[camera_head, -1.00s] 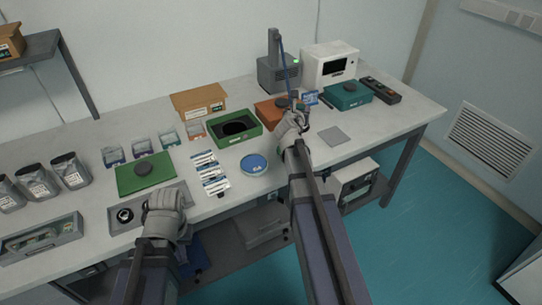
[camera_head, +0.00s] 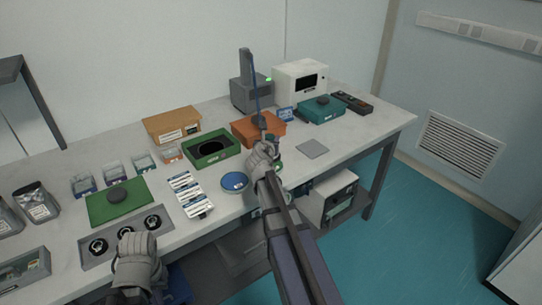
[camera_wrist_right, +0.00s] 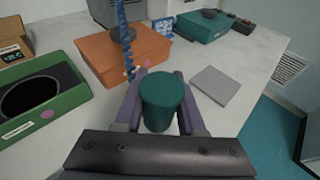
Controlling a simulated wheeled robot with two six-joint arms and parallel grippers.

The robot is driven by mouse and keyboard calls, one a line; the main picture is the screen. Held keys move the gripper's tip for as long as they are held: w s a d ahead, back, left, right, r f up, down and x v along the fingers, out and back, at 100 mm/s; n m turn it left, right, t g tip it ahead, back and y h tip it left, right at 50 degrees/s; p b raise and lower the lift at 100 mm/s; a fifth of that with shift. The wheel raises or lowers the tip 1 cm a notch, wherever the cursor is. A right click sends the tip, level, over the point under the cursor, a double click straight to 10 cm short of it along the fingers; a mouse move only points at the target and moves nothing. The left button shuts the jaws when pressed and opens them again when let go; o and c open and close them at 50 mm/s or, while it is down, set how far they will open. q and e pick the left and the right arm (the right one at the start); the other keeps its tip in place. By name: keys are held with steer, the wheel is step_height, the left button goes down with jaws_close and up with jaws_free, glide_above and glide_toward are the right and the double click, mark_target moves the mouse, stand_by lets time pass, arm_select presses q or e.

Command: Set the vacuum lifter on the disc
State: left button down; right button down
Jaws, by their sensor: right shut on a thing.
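My right gripper (camera_head: 268,146) is shut on a teal-green cylinder, which I take to be the vacuum lifter (camera_wrist_right: 161,98). A blue coiled hose (camera_wrist_right: 123,25) comes down beside it; in the head view it runs from the grey post unit. The cylinder is upright in the wrist view, in front of the orange box; its lower end is hidden. A round blue disc with a white label (camera_head: 234,182) lies on the table, left of and nearer than my right gripper. A dark round shape (camera_head: 209,149) lies inside the open green box. My left gripper (camera_head: 137,246) is near the grey tray; its fingers are unclear.
The orange box (camera_wrist_right: 118,58) with a dark knob and the teal box (camera_head: 320,111) stand behind. A grey square plate (camera_wrist_right: 215,87) lies right of my right gripper. The open green box (camera_head: 223,160) is to the left. White labelled packs (camera_head: 187,192) lie left of the disc.

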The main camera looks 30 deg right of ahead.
steer(key=shift+f, duration=0.1)
step_height(320, 180, down, 4)
steer(key=b, duration=0.3)
steer(key=shift+r+b, duration=0.2)
steer(key=shift+b, duration=0.1)
steer(key=shift+f, duration=0.15)
steer(key=c, duration=0.5)
jaws_free()
